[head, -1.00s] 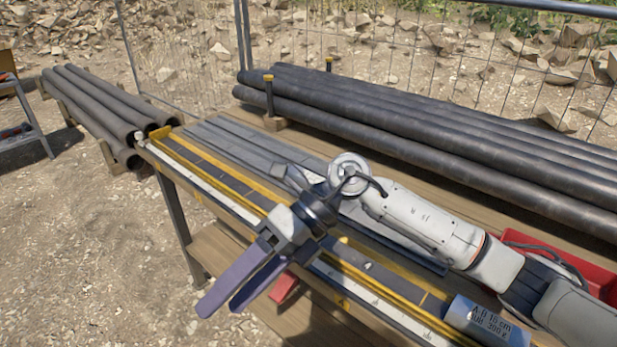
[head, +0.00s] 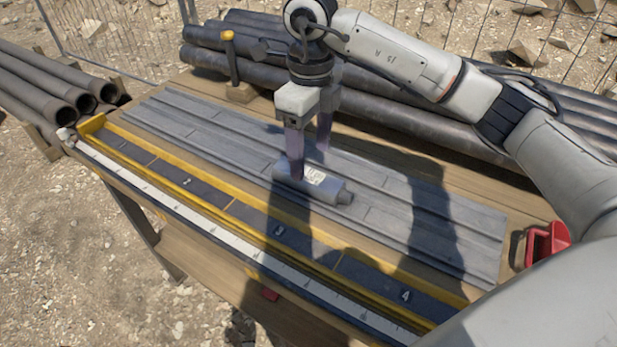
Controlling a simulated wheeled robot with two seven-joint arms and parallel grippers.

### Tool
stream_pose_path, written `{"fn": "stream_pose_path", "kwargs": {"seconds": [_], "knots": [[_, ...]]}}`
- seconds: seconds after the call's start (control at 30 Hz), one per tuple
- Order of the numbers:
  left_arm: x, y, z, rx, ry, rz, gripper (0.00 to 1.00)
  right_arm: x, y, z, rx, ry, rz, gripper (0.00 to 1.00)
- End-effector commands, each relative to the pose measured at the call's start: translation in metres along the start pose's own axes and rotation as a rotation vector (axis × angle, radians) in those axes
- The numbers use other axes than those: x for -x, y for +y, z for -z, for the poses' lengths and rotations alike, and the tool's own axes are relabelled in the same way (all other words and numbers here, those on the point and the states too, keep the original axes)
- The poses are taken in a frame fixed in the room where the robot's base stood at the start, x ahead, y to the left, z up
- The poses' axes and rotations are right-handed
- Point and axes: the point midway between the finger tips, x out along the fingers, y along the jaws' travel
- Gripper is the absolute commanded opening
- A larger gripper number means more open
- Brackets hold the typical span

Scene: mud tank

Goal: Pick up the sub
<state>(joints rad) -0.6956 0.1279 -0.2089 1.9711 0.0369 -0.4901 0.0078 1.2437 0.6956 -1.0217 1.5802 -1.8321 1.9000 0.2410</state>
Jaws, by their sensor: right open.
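The sub, a short grey cylinder with a pale label and a narrower right end (head: 336,190), lies on its side on the grey grooved rack (head: 410,213) on the bench. My right gripper (head: 309,162) points down over the sub's left part, its jaws open. One finger comes down on the near side, overlapping the sub in the picture. The other finger is behind it on the far side. I cannot tell whether either finger touches the sub. My left gripper is not in view.
A yellow-edged measuring trough (head: 225,200) with numbered sections runs along the bench's front. Long dark pipes (head: 205,62) lie behind the rack, beside a yellow-capped post (head: 231,60). More pipes (head: 50,85) lie at left. A red container (head: 548,241) stands at right.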

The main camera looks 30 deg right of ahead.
Motion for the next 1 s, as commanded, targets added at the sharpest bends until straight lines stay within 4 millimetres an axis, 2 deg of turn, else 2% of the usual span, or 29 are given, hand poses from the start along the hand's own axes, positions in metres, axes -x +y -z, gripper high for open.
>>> {"fn": "stream_pose_path", "kwargs": {"seconds": [0.4,0.67,0.77,1.0], "knots": [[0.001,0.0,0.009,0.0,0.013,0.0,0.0,-0.05,0.0,0.0,0.0,0.0,-0.002,0.64],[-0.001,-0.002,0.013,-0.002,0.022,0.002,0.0,-0.054,-0.001,-0.001,0.001,-0.002,-0.001,0.64],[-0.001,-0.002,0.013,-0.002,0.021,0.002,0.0,-0.054,0.0,-0.001,0.001,-0.002,-0.001,0.5],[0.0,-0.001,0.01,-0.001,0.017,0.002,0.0,-0.054,0.0,-0.001,0.001,-0.002,-0.001,0.1]]}}
